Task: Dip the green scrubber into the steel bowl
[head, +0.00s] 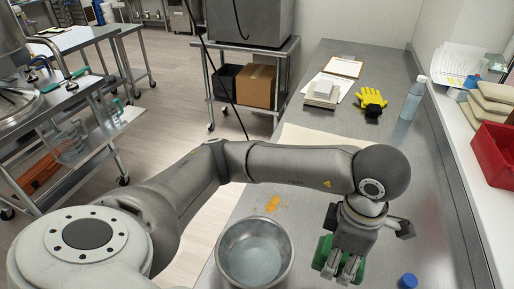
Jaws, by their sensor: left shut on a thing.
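The steel bowl (222,258) stands on the steel counter at the bottom middle of the head view, with what looks like clear liquid inside. My left gripper (343,268) points down to the right of the bowl. It is shut on the green scrubber (322,252), which is partly hidden behind the fingers. The scrubber is beside the bowl and apart from it. I cannot tell whether the scrubber touches the counter. My right gripper is not in view.
An orange smear (272,204) marks the counter behind the bowl. A blue-capped item (407,282) is right of my gripper. Farther back are a yellow glove (371,97), a clear bottle (412,101) and a white stack (322,92). A red bin (492,152) sits on the right ledge.

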